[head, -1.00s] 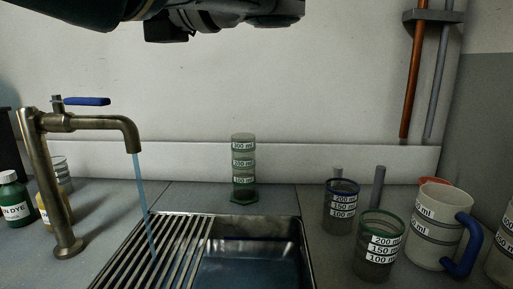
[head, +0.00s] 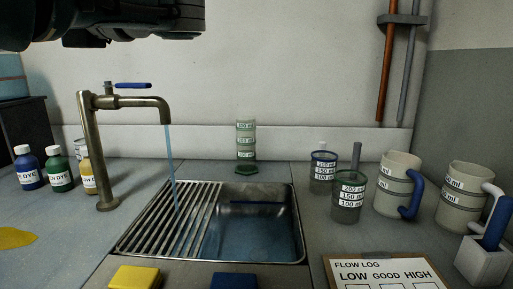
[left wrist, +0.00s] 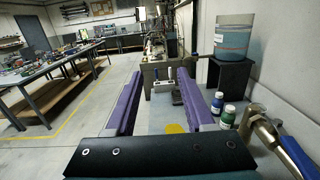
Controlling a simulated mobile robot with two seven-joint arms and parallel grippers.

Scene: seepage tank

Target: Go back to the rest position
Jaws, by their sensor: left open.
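My left gripper (left wrist: 162,76) shows in the left wrist view with its two purple fingers wide apart and nothing between them. It is in the air, with a tank, dye bottles and the tap to its right. In the head view a dark part of my left arm crosses the top left corner, above the tap (head: 92,150), and the fingers are out of the picture. My right gripper is in neither view.
Water runs from the tap into the sink (head: 252,190). Dye bottles (head: 59,168) stand left, near a yellow spill (head: 14,238). Beakers (head: 348,197) and handled jugs (head: 398,183) stand right. A flow log (head: 385,272) lies in front. The wrist view shows open floor (left wrist: 75,125).

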